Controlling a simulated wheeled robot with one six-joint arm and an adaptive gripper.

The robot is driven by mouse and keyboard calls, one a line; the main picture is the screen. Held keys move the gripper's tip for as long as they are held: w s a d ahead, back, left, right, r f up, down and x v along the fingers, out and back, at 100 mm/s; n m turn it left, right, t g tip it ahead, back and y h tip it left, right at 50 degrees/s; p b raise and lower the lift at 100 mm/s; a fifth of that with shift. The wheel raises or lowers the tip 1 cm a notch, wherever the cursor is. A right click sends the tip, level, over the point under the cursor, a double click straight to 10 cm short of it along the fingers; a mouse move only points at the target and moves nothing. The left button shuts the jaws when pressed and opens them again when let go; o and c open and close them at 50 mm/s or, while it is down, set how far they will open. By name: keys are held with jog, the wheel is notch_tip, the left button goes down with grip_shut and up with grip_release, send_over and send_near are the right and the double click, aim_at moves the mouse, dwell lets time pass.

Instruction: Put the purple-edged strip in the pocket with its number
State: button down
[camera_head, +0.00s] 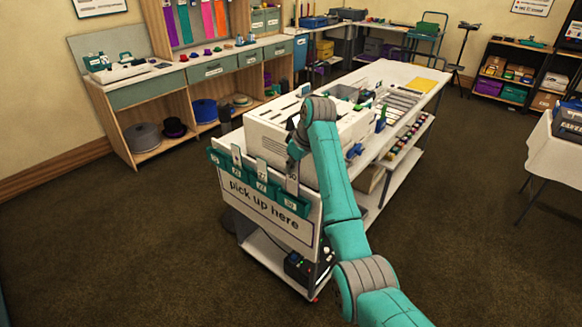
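A row of teal pockets (263,187) with number labels hangs along the front edge of the white cart, above a sign reading "pick up here". Pale upright strips stand at several pockets: one at the left (237,156), one in the middle (262,170), and a taller grey one (292,178) with a number near its top, at the rightmost pocket (289,204). No purple edge can be made out on any strip. My gripper (296,151) is just above the taller strip, mostly hidden by my wrist. Its fingers are too small to read, and whether it touches that strip is unclear.
A large white slotted box (265,128) stands on the cart (410,75) right behind the pockets. A dark device (300,268) sits on the lower shelf. A wooden workbench (130,95) is at the left, and a white-covered table (555,150) at the right. The floor between is clear.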

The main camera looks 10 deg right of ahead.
jog(key=shift+f, duration=0.3)
jog(key=shift+f, duration=2.95)
jog(key=shift+f, duration=0.15)
jog(key=c, duration=1.2)
grip_release()
jog(key=shift+c, duration=0.2)
jog(key=v, duration=1.2)
